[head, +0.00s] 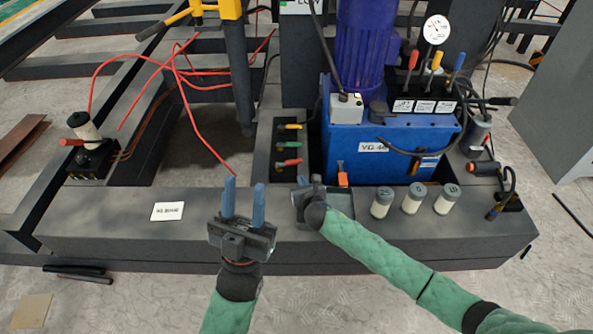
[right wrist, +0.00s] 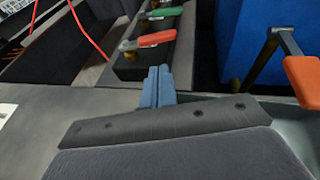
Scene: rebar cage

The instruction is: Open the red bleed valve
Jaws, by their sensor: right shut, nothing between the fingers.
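A red-handled valve (head: 289,163) sits at the near end of a row below green and yellow ones, beside the blue tank. Its red lever (right wrist: 150,39) also shows in the right wrist view, lying crosswise just beyond my fingertips. My right gripper (head: 303,182) is shut and empty, just on the near side of the red valve. Its fingers (right wrist: 158,82) are pressed together in the right wrist view, and no clear contact with the lever can be seen. My left gripper (head: 244,190) is open and empty above the dark beam, left of the right gripper.
An orange-red handle (right wrist: 302,78) stands close on the right, by the blue tank (head: 390,145). The green lever (right wrist: 165,13) lies behind the red one. Several white cylinders (head: 413,198) stand on the beam at right. A red hose (head: 200,130) runs at left.

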